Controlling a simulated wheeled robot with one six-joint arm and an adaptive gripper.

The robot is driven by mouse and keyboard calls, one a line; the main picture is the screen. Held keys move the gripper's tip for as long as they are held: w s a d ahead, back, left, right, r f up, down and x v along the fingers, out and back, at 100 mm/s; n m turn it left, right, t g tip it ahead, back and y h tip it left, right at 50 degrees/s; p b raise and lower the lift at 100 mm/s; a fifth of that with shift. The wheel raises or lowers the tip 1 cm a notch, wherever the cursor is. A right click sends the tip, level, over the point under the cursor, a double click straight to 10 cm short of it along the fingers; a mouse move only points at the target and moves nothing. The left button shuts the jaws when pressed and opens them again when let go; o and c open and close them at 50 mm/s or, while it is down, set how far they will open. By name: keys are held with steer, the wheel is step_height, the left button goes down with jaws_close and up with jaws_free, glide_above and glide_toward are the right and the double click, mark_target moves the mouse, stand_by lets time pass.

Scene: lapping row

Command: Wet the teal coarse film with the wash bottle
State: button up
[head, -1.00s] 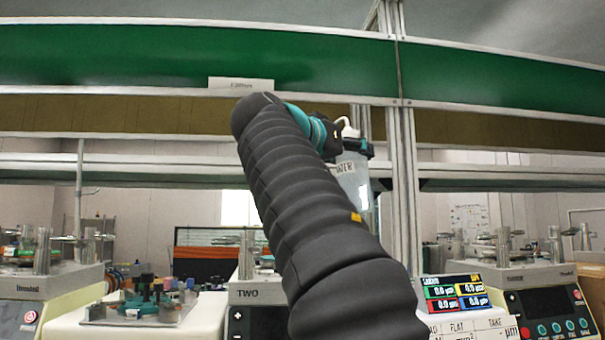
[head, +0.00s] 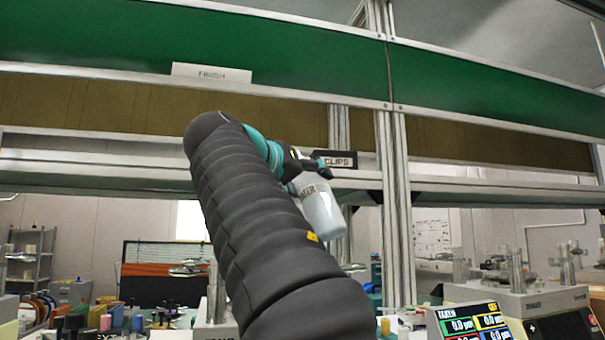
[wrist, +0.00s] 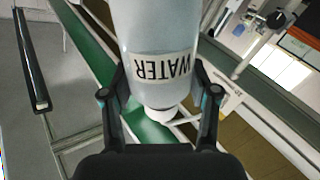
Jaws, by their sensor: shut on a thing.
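The wash bottle is a pale, translucent bottle (head: 322,210) with a label reading WATER. My gripper (head: 308,172) is shut on it near its top and holds it in the air, tilted, below the shelf rail. In the wrist view the bottle (wrist: 155,35) fills the upper middle, its label upside down, with my gripper's fingers (wrist: 160,95) on both sides of it and its white cap between them. I cannot make out the teal coarse film in either current view.
A green-faced shelf with a FINISH label (head: 211,73) runs overhead, and a CLIPS label (head: 340,160) sits on the rail behind my gripper. A metal upright (head: 398,230) stands right of the bottle. Lapping machines and a coloured readout (head: 473,325) are at lower right.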

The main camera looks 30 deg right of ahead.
steer(key=shift+s+d+f+n, duration=0.1)
steer(key=shift+s+n, duration=0.15)
steer(key=shift+n, duration=0.45)
steer(key=shift+w+f+n+p, duration=0.15)
steer(key=shift+f+n+p, duration=0.05)
steer(key=shift+n+p, duration=0.4)
steer(key=f+n, duration=0.1)
steer(key=f+n+g, duration=0.1)
steer(key=n, duration=0.1)
steer(key=shift+w+n, duration=0.3)
stand_by(0.6)
steer(key=shift+f+m+b, duration=0.1)
steer(key=shift+m+b, duration=0.6)
steer(key=shift+b, duration=0.1)
steer(key=shift+m, duration=0.6)
